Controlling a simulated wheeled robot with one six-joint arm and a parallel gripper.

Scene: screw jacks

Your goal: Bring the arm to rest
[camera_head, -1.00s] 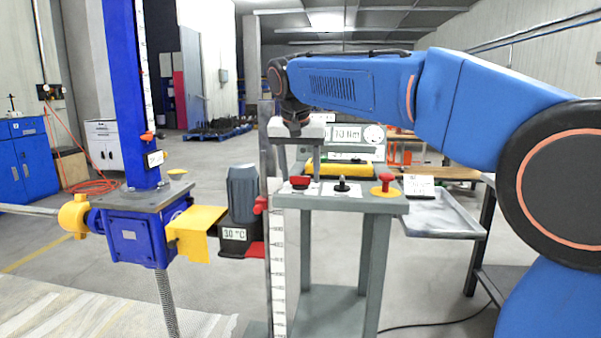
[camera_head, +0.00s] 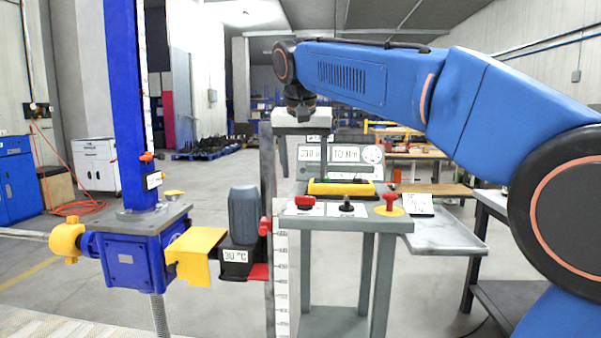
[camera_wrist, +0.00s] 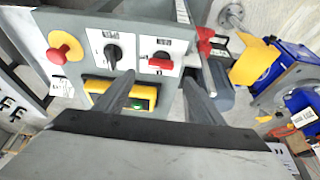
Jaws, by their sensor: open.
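My gripper (camera_head: 300,140) hangs at the end of my blue arm, above and behind the left part of the grey control stand (camera_head: 355,222). In the wrist view its two fingers (camera_wrist: 160,80) are spread apart with nothing held between them. The stand's panel carries a red switch (camera_head: 305,202), a black knob (camera_head: 347,204) and a red mushroom button (camera_head: 390,201) on a yellow disc. In the wrist view the red switch (camera_wrist: 161,62) and the black knob (camera_wrist: 113,52) show beyond the fingers. The fingers appear clear of the panel.
A blue screw jack (camera_head: 135,262) with a yellow guard (camera_head: 198,248) and dark motor (camera_head: 243,214) stands left. A ruler post (camera_head: 281,270) rises beside the stand. A metal tray (camera_head: 445,236) lies to the right. Open floor (camera_head: 225,175) shows behind the jack.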

